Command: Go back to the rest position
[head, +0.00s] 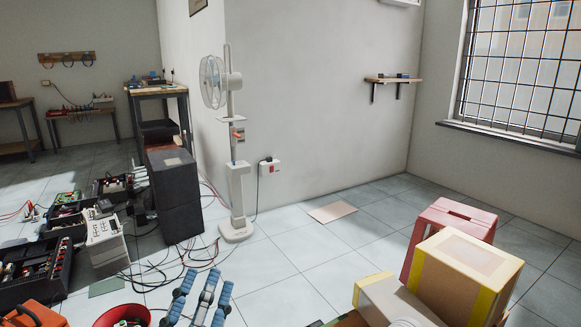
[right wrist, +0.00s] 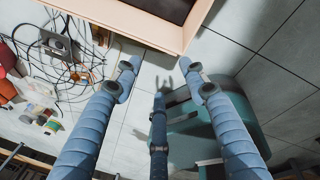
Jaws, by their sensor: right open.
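My left gripper (head: 206,284) shows at the bottom of the head view, its blue-grey fingers pointing up the picture. Its fingertips stand apart with nothing between them. My right gripper (right wrist: 160,75) shows in the right wrist view. Its fingers are spread open, and no object is held between them. Its fingers overlap a teal stool-like thing and the tiled floor in the picture. The right gripper cannot be made out clearly in the head view. The arms behind the grippers are mostly out of sight.
A white pedestal fan (head: 236,185) and black speaker (head: 175,200) stand ahead. Cables and electronics cover the left floor, near a red bowl (head: 122,316). Boxes (head: 463,275) and a red stool (head: 452,216) stand right. A teal stool (right wrist: 225,118) is near my right gripper. The middle floor is fairly clear.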

